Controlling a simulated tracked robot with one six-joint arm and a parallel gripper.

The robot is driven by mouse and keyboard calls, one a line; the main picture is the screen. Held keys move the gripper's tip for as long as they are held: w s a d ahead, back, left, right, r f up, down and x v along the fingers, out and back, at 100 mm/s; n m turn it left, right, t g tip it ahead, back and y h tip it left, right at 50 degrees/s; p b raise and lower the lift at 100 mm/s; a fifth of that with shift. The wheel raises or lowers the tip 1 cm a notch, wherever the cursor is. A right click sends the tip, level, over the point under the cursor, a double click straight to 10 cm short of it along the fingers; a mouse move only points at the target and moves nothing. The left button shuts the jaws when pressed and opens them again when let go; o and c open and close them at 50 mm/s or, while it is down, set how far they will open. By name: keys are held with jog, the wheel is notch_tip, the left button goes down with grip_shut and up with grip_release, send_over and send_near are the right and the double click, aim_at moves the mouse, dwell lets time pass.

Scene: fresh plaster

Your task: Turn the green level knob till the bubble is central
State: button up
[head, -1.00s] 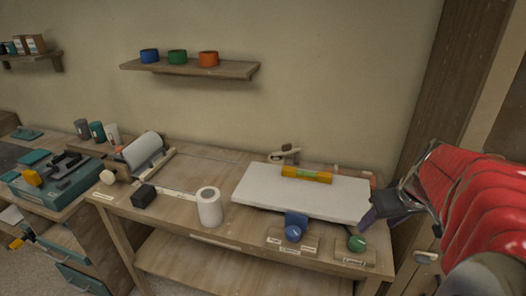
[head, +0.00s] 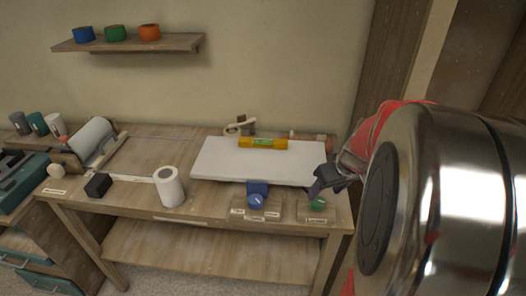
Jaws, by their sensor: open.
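The green level knob (head: 318,204) sits on a small labelled wooden block at the front right of the bench. A yellow spirit level (head: 281,144) lies on the white board (head: 225,160); its green vial (head: 263,142) shows, but the bubble is too small to place. My gripper (head: 318,188) is open and empty. In the picture its dark jaws show just above the green knob, at the board's right end; I cannot tell whether they touch the knob.
A blue knob (head: 256,201) stands left of the green one. A white roll (head: 169,187) and a black block (head: 98,185) are farther left on the bench. A wall shelf (head: 130,45) carries blue, green and orange rolls. A dark wooden post (head: 385,60) rises at the right.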

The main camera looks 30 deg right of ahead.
aim_at(317, 200)
jog(key=shift+x, duration=3.3)
jog(key=c, duration=1)
